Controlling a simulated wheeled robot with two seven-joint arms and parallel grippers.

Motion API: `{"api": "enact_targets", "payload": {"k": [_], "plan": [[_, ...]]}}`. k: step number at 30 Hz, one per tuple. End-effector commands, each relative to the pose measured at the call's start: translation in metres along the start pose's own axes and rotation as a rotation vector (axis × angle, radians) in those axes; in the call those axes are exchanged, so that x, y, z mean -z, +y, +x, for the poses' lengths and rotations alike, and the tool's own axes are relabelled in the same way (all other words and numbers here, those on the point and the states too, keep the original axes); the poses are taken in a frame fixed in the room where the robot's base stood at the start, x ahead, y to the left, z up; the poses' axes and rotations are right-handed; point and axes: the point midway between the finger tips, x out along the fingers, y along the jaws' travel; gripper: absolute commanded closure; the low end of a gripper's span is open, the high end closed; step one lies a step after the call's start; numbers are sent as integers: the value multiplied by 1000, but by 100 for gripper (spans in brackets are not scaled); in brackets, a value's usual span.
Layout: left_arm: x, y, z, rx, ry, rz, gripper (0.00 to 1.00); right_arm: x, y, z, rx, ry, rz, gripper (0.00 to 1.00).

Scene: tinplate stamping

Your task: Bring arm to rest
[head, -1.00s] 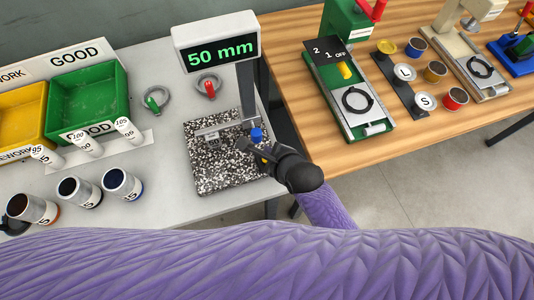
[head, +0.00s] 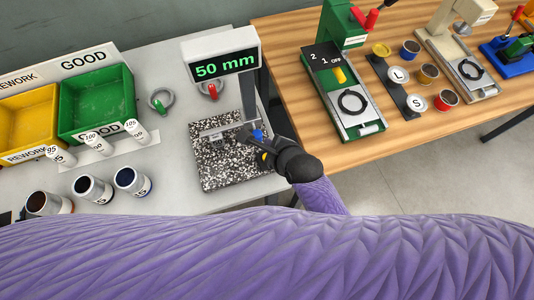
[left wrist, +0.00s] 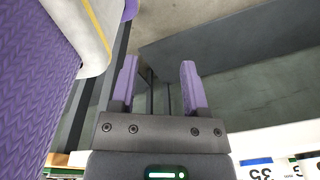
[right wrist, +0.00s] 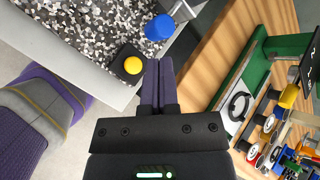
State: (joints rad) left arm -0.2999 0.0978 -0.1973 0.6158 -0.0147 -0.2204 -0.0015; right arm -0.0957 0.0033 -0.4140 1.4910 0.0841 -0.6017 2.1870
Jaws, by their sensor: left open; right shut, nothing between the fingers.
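In the head view my right gripper (head: 258,152) is over the front right edge of the speckled granite plate (head: 215,176) of the height gauge. In the right wrist view the right gripper's fingers (right wrist: 159,84) are shut with nothing between them. They are close to a blue knob (right wrist: 159,27) and a yellow button (right wrist: 133,65) on a black block, apart from the button. In the left wrist view my left gripper (left wrist: 159,85) is open and empty, above the floor. The left gripper is not in the head view.
The gauge display (head: 222,57) reads 50 mm. A green GOOD bin (head: 97,103) and a yellow REWORK bin (head: 28,125) stand at the left, with several cans in front. A wooden table (head: 400,145) at the right carries a green press (head: 345,95).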

Motion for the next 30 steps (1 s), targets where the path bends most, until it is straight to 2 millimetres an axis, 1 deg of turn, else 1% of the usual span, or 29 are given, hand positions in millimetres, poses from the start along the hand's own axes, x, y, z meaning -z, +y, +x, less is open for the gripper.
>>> {"api": "enact_targets", "payload": {"k": [9, 10, 11, 13, 14, 15, 18, 21, 24, 30], "plan": [[2, 7, 0, -12, 3, -14, 41, 0, 0, 0, 0, 0, 0, 100], [3, 11, 0, -20, 6, -23, 41, 2, 0, -4, -5, 9, -42, 100], [5, 15, 0, -26, 9, -24, 41, 5, 0, -9, -15, 22, -114, 100], [6, 17, 0, -30, 12, -23, 41, 17, 2, -28, -59, 67, -357, 100], [6, 17, 0, -29, 12, -22, 41, 24, 2, -39, -85, 87, -478, 100], [6, 17, 0, -29, 13, -22, 41, 31, 2, -53, -124, 107, -637, 100], [6, 15, 0, -27, 12, -21, 41, 47, 4, -84, -222, 135, -970, 100], [5, 14, 0, -25, 11, -20, 41, 59, 5, -111, -314, 138, -1235, 100], [5, 13, 0, -23, 10, -19, 41, 68, 6, -136, -401, 125, -1459, 100], [4, 12, 0, -22, 9, -20, 41, 81, 10, -184, -571, 58, -1845, 100]]}}
